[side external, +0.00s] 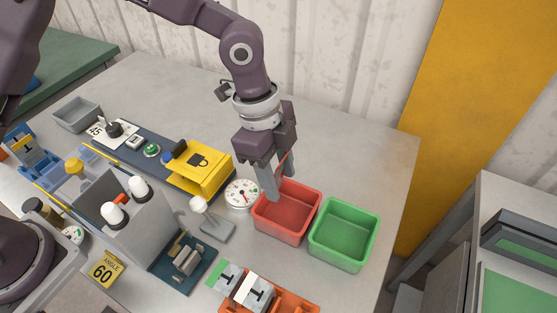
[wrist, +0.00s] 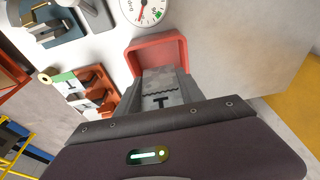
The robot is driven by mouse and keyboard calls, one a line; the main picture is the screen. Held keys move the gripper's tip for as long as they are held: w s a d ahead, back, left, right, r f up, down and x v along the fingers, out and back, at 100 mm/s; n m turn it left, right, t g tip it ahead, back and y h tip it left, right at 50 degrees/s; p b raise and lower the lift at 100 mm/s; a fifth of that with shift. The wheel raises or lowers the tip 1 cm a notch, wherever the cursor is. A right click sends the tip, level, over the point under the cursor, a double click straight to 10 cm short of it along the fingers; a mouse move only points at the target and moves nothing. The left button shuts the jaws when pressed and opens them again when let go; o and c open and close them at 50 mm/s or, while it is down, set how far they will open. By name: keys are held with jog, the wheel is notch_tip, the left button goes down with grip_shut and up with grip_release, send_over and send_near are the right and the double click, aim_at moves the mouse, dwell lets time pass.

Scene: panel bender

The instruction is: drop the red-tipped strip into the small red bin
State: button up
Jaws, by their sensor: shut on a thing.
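My gripper (side external: 279,186) points down over the small red bin (side external: 297,235), its fingertips near the bin's back rim. It is shut on the strip. In the wrist view the strip (wrist: 158,88) is a pale grey piece with a black T mark and a wavy line, in front of the red bin (wrist: 138,55). In the side view a thin red edge (side external: 283,159) shows between the fingers, apparently the red tip; the fingers hide most of the strip. I cannot tell how far it reaches below the rim. The bin's visible floor looks empty.
A green bin (side external: 344,235) stands just right of the red bin. A round dial (side external: 241,194) and a small grey stand (side external: 214,224) are to its left. An orange holder (side external: 290,303) with T-marked strips, one green-tipped, sits in front. The table behind the bins is clear.

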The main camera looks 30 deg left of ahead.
jog(key=shift+a+x, duration=0.2)
jog(key=shift+x, duration=0.8)
jog(key=shift+a+x, duration=0.25)
jog(key=shift+x, duration=0.75)
jog(key=shift+a+x, duration=0.2)
jog(key=shift+x, duration=0.75)
jog(key=shift+x, duration=0.75)
jog(key=shift+a, duration=0.2)
jog(key=o, duration=1.2)
jog(key=shift+d+r+v, duration=0.1)
jog(key=shift+d+v, duration=0.25)
jog(key=shift+v, duration=1.1)
jog(key=shift+d+r+v, duration=0.1)
jog(key=shift+d+v, duration=0.2)
jog(key=shift+v, duration=1.2)
jog(key=shift+d+r+v, duration=0.1)
jog(key=shift+d+v, duration=0.25)
jog(key=shift+v, duration=1.1)
jog(key=shift+f, duration=0.1)
